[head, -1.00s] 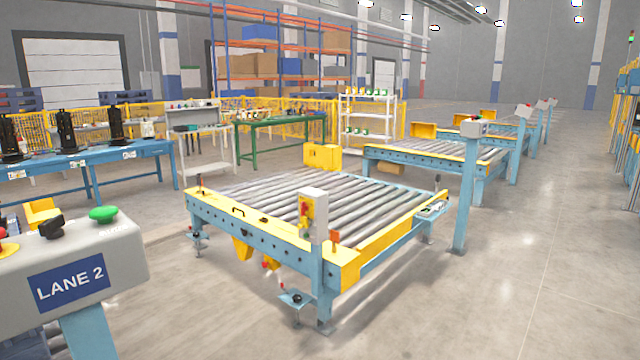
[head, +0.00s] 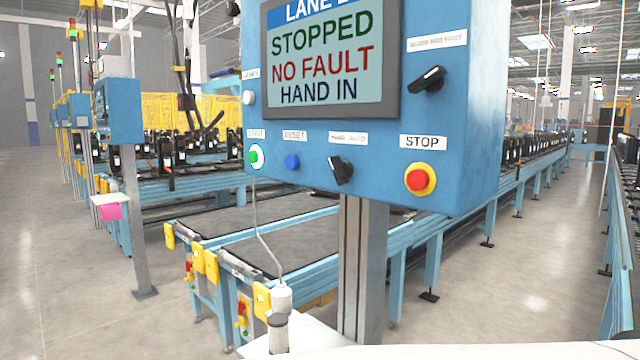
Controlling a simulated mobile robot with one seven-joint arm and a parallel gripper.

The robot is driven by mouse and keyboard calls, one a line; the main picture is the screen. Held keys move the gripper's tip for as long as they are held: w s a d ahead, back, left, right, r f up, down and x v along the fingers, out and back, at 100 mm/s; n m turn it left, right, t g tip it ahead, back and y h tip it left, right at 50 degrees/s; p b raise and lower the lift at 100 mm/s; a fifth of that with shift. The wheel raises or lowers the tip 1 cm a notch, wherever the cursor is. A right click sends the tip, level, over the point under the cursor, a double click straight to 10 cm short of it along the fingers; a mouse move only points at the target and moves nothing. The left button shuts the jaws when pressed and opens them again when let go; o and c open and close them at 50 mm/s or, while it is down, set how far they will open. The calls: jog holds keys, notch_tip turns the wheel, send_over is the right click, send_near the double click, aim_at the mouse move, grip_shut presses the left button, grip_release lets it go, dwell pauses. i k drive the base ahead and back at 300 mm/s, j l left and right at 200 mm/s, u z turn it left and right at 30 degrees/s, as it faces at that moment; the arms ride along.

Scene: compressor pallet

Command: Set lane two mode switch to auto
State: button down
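A blue control panel (head: 290,115) stands close in front on a grey post. Its screen (head: 325,58) reads "STOPPED", "NO FAULT", "HAND IN", under a heading cut off at the top that begins "LANE". The black mode switch (head: 341,170) is low on the panel, under a small blurred label that seems to end in "AUTO". Its knob sits at a slant; I cannot tell exactly which mark it points to. My gripper is not in view.
The panel also has a green button (head: 256,157), a blue button (head: 292,162), a red stop button (head: 420,180) and a second black knob (head: 428,80). Conveyors (head: 270,235) run behind it. A white surface (head: 440,351) fills the bottom edge. Open floor (head: 70,260) lies left.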

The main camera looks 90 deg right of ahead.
aim_at(341, 171)
jog(key=z, duration=1.4)
jog(key=k+z, duration=0.15)
jog(key=z, duration=0.35)
jog(key=k+l+z, duration=0.1)
jog(key=z, duration=0.35)
jog(key=k+l, duration=0.45)
jog(key=l, duration=0.1)
